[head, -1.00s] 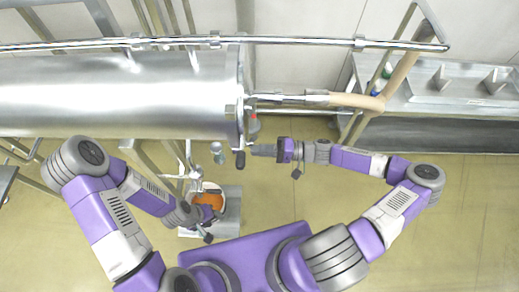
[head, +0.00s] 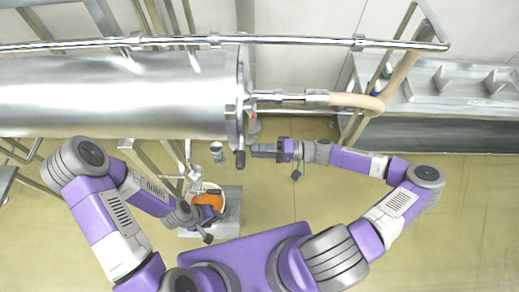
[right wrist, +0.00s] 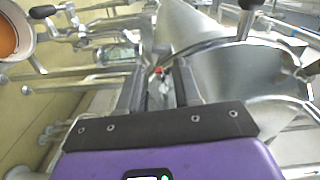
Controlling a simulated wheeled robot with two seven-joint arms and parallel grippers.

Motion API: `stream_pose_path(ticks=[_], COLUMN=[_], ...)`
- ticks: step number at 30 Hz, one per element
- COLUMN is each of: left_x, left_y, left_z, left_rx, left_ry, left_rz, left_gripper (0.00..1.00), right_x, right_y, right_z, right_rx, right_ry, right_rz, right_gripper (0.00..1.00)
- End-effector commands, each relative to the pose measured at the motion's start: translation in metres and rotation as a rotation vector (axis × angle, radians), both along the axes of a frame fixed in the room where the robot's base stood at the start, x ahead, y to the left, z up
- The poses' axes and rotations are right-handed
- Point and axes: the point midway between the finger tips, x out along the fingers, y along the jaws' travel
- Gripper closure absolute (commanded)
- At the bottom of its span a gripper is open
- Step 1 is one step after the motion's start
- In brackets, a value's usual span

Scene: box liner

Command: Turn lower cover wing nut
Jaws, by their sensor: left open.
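The round cover (head: 240,100) closes the right end of a large steel cylinder. A dark knob (head: 240,160) sticks out at its near, lower edge, and a knob on a rod (right wrist: 245,18) shows in the right wrist view. I cannot clearly make out the lower wing nut itself. My right gripper (head: 262,150) points left, just right of the dark knob. In the right wrist view its two fingers (right wrist: 158,88) stand apart, with a small red-tipped metal part seen between them. My left gripper (head: 212,197) is open over a white bucket (head: 222,208) with orange contents.
A steel rail (head: 290,41) runs above the cylinder (head: 120,95). A tan hose (head: 360,102) joins a pipe at the cover. A steel bench (head: 450,95) stands at the right. Pipes and frame legs lie below the cylinder. The floor (head: 470,200) at the right is clear.

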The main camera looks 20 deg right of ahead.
Motion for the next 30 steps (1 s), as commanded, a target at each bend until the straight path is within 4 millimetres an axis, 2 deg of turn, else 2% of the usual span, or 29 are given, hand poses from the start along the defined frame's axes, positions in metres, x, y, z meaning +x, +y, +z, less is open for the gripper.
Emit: stream_pose_path(ticks=[4, 7, 18, 22, 30], left_x=[0.0, 0.0, 0.0, 0.0, 0.0], left_y=[0.0, 0.0, 0.0, 0.0, 0.0], left_z=[0.0, -0.001, -0.005, -0.005, -0.005], left_rx=[0.0, 0.0, 0.0, 0.0, 0.0], left_ry=[0.0, 0.0, 0.0, 0.0, 0.0], left_rz=[0.0, 0.0, 0.0, 0.0, 0.0], left_gripper=[0.54, 0.54, 0.54, 0.54, 0.54], right_x=[0.0, -0.002, -0.018, -0.021, -0.021], right_y=[-0.002, -0.01, -0.065, -0.072, -0.073], right_z=[0.0, -0.001, -0.001, 0.0, 0.0], right_rx=[-0.001, -0.002, -0.003, -0.001, 0.0], right_ry=[0.0, 0.001, 0.001, 0.001, 0.0], right_rz=[-0.001, -0.004, -0.003, -0.001, 0.0], right_gripper=[0.67, 0.67, 0.67, 0.67, 0.67])
